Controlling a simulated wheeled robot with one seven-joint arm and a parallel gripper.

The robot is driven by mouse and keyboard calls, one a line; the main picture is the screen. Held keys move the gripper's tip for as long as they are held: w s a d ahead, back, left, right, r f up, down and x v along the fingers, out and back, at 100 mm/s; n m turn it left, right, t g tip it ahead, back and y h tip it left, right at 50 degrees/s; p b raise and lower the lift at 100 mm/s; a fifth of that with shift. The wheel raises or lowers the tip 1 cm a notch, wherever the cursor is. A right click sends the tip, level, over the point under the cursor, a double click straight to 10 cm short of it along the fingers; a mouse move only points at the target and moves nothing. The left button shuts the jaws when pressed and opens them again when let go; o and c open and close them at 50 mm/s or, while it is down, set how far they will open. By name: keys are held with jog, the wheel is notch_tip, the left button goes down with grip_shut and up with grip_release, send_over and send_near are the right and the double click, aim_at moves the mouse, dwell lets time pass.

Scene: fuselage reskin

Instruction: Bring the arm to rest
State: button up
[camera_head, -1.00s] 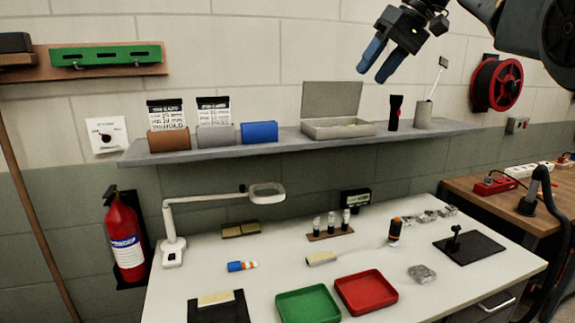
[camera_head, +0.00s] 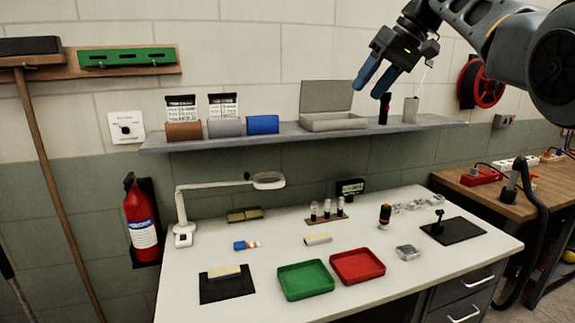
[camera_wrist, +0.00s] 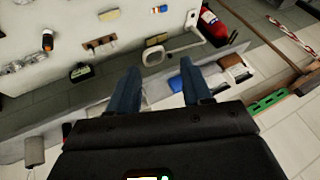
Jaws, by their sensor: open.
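My gripper (camera_head: 375,86) is raised in the upper right of the head view, in front of the wall shelf. Its two blue fingers are spread apart with nothing between them. In the head view one fingertip overlaps the small dark upright item (camera_head: 384,112) on the shelf; I cannot tell the distance between them. In the wrist view the fingers (camera_wrist: 160,92) point toward the shelf and the table, apart and empty.
The shelf (camera_head: 225,143) holds an open grey box (camera_head: 333,122), rolls and a cup (camera_head: 411,110). Below, the white table (camera_head: 380,287) carries a green tray (camera_head: 305,279), a red tray (camera_head: 357,265) and a magnifier lamp (camera_head: 268,181). A fire extinguisher (camera_head: 140,220) hangs at left.

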notch_tip(320, 180, down, 32)
jog(key=w+a+m+t, duration=0.1)
jog(key=a+m+t, duration=0.1)
jog(key=s+a+f+m+t+h, duration=0.1)
jog(key=s+f, duration=0.2)
jog(key=f, duration=0.4)
jog(key=s+f+t, duration=0.1)
jog(key=s+f, duration=0.2)
jog(key=f, duration=0.4)
jog(key=s+f+m+t+h, duration=0.1)
jog(key=s+f, duration=0.6)
jog(key=s, duration=0.2)
jog(key=s+f+t+h, duration=0.1)
jog(key=s+f, duration=0.5)
jog(key=s, duration=0.3)
jog(key=s+d+m+t+h, duration=0.1)
jog(key=s+d+t+h, duration=0.15)
jog(key=s, duration=2.05)
jog(key=s+d+r+t+b, duration=0.1)
jog(key=s+d+r+t, duration=0.2)
jog(key=s+r, duration=1.8)
jog(key=shift+d+r+n, duration=0.3)
jog(key=shift+d+r, duration=0.1)
jog(key=shift+r, duration=0.2)
